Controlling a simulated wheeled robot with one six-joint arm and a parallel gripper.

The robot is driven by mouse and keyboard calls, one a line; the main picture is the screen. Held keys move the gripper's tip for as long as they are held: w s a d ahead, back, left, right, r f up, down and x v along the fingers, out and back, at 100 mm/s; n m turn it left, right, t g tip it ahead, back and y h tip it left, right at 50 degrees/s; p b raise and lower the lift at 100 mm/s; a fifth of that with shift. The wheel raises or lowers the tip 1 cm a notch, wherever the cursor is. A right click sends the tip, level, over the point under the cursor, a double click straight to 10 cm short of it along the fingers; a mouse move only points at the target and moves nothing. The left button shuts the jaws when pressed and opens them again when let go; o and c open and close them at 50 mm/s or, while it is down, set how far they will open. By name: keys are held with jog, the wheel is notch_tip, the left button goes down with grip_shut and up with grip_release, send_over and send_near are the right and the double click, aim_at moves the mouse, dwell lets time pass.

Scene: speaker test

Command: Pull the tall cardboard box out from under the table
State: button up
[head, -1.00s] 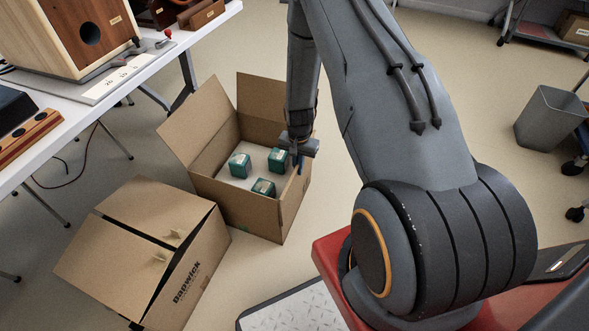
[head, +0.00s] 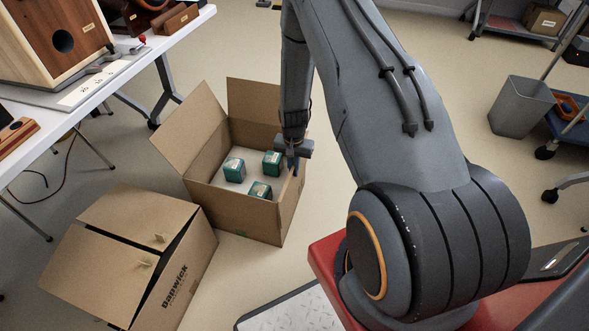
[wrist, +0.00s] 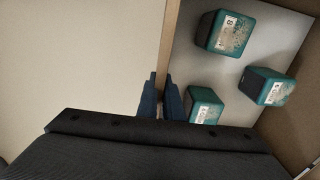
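The tall cardboard box (head: 262,218) stands upright on the floor with its top flaps open, in the middle of the head view. Three small teal boxes (head: 272,163) lie inside on a grey surface. My gripper (head: 293,160) points down at the box's right wall. In the wrist view my gripper (wrist: 161,78) has one dark finger on each side of the thin wall edge (wrist: 170,30), close together, so it looks shut on the wall. The teal boxes (wrist: 224,33) show right of that wall. The lower finger parts are hidden.
A grey bin (head: 521,106) stands at the right. Floor (head: 400,60) is clear behind my arm.

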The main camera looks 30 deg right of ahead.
jog(key=o, duration=0.4)
jog(key=shift+r, duration=0.1)
notch_tip(320, 180, up, 8)
jog(key=shift+f+p, duration=0.25)
jog(key=shift+p, duration=0.4)
